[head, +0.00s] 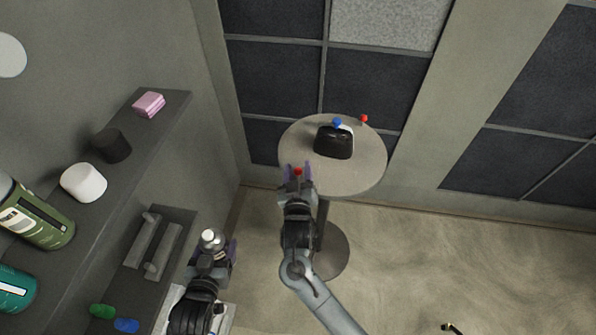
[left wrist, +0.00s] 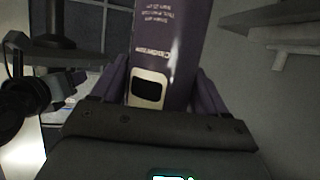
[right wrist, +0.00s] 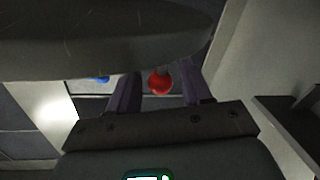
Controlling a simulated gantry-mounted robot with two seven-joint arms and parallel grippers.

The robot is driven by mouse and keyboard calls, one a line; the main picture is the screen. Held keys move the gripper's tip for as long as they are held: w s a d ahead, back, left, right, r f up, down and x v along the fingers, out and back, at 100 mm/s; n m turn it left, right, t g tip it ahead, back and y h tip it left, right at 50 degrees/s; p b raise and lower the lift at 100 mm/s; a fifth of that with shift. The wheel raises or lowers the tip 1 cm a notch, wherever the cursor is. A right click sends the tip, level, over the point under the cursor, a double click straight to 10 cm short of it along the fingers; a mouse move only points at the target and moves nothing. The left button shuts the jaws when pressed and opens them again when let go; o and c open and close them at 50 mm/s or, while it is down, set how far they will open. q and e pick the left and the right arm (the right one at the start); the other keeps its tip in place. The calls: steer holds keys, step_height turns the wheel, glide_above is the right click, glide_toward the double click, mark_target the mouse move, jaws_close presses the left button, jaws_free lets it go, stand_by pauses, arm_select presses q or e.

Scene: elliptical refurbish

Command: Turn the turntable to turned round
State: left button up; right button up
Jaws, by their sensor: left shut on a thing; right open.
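The turntable (head: 355,182) is a round grey top on a pedestal in the middle of the head view. A dark rounded object (head: 333,145) stands on it. Knobs sit around its edge: a red knob (head: 363,118) at the far right and a blue knob (head: 337,122) seen behind the dark object. My right gripper (head: 297,168) is open at the near-left edge. In the right wrist view a red knob (right wrist: 161,83) shows between its open fingers, below the tabletop rim (right wrist: 120,62). My left gripper (head: 214,252) is shut on a labelled canister (left wrist: 172,45) with a pale cap.
Shelves on the left hold a pink block (head: 148,104), a black cylinder (head: 111,145), a white cylinder (head: 84,182) and a green can (head: 38,215). A grey handled panel (head: 160,243) is below. Dark wall panels stand behind the turntable. The floor to the right is mostly clear.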

jaws_close()
steer(key=shift+d, duration=0.1)
stand_by(0.4)
